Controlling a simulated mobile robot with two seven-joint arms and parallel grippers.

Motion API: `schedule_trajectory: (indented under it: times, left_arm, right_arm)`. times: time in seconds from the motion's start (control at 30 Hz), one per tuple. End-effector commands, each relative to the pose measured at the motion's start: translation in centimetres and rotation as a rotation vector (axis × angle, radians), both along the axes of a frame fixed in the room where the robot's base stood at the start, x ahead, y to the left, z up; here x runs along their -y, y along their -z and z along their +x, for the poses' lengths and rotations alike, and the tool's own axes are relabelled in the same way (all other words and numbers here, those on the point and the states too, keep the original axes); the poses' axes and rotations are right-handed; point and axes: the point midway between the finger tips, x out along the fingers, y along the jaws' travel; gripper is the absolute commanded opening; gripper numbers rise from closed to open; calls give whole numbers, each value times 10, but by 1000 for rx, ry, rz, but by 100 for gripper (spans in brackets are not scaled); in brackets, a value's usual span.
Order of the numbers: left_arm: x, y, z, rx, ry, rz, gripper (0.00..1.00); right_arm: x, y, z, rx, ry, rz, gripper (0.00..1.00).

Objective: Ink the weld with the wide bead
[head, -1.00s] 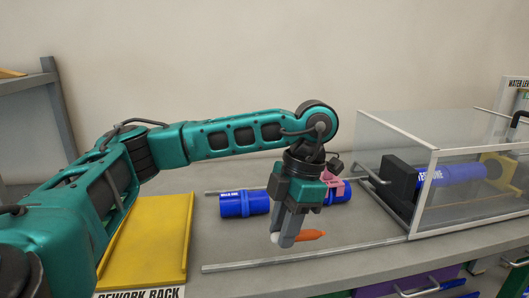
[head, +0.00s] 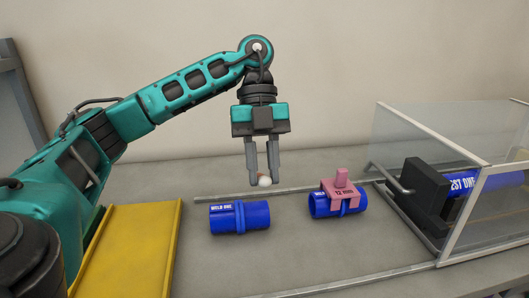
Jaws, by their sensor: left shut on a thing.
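Two short blue pipes lie on the grey bench in the head view. The left pipe (head: 225,219), labelled "WELD ONE", has a raised ring round its middle. The right pipe (head: 318,205) has a pink gauge marked "12 mm" (head: 341,192) sitting over its middle, which partly hides its weld. My left gripper (head: 264,176) points down above and behind the pipes, between them. It is shut on a marker, of which a round whitish end (head: 264,181) shows between the fingertips. The rest of the marker is mostly hidden. My right gripper is out of view.
A clear-walled case (head: 425,140) at right holds a black block and another blue pipe (head: 472,182). A yellow tray (head: 125,255) lies at left. Thin metal rails (head: 350,283) run along the bench in front of and behind the pipes. Bench between the pipes is clear.

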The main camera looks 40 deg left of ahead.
Motion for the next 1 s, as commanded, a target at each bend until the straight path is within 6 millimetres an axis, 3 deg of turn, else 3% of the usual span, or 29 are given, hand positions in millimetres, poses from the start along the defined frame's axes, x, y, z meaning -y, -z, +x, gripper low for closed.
schedule_trajectory:
  times: [0.5, 0.7, 1.0]
  left_arm:
    - [0, -1, 0, -4, -2, -5, 0]
    - [0, -4, -1, -9, -2, -7, 0]
    - [0, 25, -1, -7, -3, -7, 0]
  right_arm:
    - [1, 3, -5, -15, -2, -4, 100]
    - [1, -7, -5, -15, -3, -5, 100]
    - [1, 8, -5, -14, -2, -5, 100]
